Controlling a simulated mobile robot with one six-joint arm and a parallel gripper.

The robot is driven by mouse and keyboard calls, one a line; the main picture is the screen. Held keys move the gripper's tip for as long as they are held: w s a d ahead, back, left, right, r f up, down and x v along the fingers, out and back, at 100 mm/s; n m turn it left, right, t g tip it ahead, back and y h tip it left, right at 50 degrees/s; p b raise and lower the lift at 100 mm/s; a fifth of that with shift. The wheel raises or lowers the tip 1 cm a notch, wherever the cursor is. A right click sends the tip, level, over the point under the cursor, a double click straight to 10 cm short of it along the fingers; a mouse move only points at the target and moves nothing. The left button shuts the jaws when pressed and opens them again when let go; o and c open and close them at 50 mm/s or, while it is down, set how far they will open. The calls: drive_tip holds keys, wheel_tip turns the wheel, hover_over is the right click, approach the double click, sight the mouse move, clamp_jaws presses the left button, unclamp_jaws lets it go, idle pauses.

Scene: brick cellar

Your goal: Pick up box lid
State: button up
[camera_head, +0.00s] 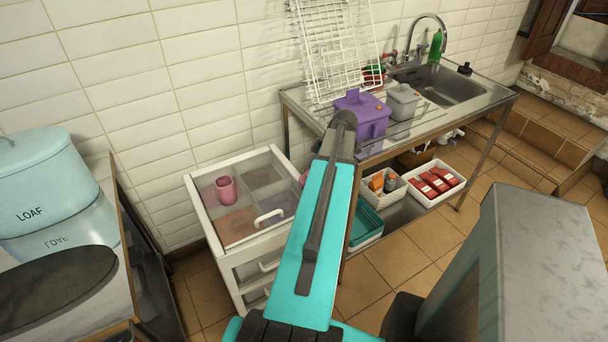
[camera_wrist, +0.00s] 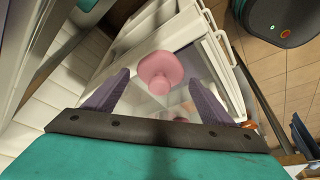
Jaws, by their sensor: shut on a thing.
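A pink lid (camera_wrist: 160,68), a rounded square with a stubby knob, shows in the wrist view between the fingers of my gripper (camera_wrist: 160,76). My gripper is shut on it, with the two dark purple-grey fingers set apart; the exact contact is not clear. Behind it is the clear top of the white drawer unit (camera_head: 205,212). In the head view my teal arm hides the gripper. A small pink patch (camera_head: 303,178) shows beside the arm, and a pink cup-like thing (camera_head: 226,190) shows at the left of the unit.
A purple box (camera_head: 373,123) and a grey box (camera_head: 403,103) stand on the metal sink table (camera_head: 440,125). A white rack (camera_head: 335,55) leans on the tiled wall. Low bins (camera_head: 452,192) stand under the table. A light blue loaf tin (camera_head: 45,180) is at left.

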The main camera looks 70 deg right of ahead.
idle(0.7)
drive_tip(key=w+a+r, duration=0.3)
drive_tip(key=w+a, duration=0.3)
drive_tip(key=w, duration=0.4)
drive_tip(key=w+a+r, duration=0.4)
drive_tip(key=w+a, duration=0.3)
drive_tip(key=w, duration=0.3)
drive_tip(key=w+a+r, duration=0.3)
drive_tip(key=w+a, duration=0.3)
drive_tip(key=w, duration=0.4)
drive_tip(key=w+a+r, duration=0.4)
drive_tip(key=w+a, duration=0.1)
drive_tip(key=a, duration=0.6)
drive_tip(key=w+a+r+m, duration=0.1)
drive_tip(key=w+a+r, duration=0.2)
drive_tip(key=a, duration=0.9)
drive_tip(key=w+a+r, duration=0.4)
drive_tip(key=w+a, duration=0.2)
drive_tip(key=a, duration=0.5)
drive_tip(key=shift+w+a+r+m+h, duration=0.25)
drive_tip(key=shift+w+r+m+h, duration=0.05)
drive_tip(key=shift+w+m, duration=0.1)
drive_tip(key=shift+d, duration=0.1)
